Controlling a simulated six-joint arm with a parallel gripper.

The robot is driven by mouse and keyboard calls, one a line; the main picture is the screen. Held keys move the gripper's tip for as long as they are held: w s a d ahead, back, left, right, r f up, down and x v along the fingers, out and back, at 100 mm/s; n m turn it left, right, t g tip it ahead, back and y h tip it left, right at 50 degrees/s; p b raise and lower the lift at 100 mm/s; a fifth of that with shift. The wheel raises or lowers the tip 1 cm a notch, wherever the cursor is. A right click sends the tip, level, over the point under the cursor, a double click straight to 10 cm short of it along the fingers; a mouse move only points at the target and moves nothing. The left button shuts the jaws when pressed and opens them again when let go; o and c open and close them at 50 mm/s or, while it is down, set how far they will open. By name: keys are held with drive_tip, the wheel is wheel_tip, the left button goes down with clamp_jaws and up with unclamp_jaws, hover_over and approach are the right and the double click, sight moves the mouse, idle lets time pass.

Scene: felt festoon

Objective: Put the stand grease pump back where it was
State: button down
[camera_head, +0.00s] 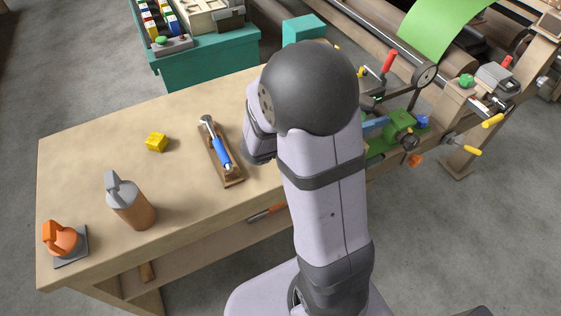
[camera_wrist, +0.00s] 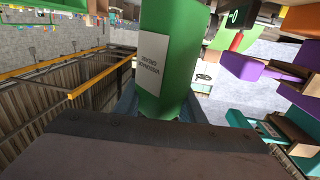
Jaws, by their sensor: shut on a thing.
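In the head view my arm hides the gripper, and I cannot make out the held pump there for certain.
The wooden bench (camera_head: 90,165) carries a blue-handled tool in a wooden holder (camera_head: 232,181), a yellow block (camera_head: 156,142), a brown bottle (camera_head: 135,210) and an orange item (camera_head: 62,240). A teal cart (camera_head: 205,65) stands behind. A machine with a green sheet (camera_head: 440,25) is at right.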

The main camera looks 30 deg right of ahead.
drive_tip(key=w+a+r+n+t+y, duration=0.1)
drive_tip(key=w+a+r+n+t, duration=0.2)
drive_tip(key=w+a+n+t, duration=0.55)
drive_tip(key=w+a+f+m, duration=0.3)
drive_tip(key=w+f, duration=0.2)
drive_tip(key=f, duration=0.5)
drive_tip(key=shift+a+b, duration=0.15)
drive_tip(key=shift+b, duration=0.25)
drive_tip(key=shift+s, duration=0.1)
drive_tip(key=c, duration=1.2)
unclamp_jaws()
drive_tip(key=shift+f, duration=0.15)
drive_tip(key=shift+o, duration=0.2)
drive_tip(key=b+v, duration=0.1)
drive_tip(key=v, duration=1.1)
drive_tip(key=shift+r, duration=0.3)
drive_tip(key=shift+s, duration=0.1)
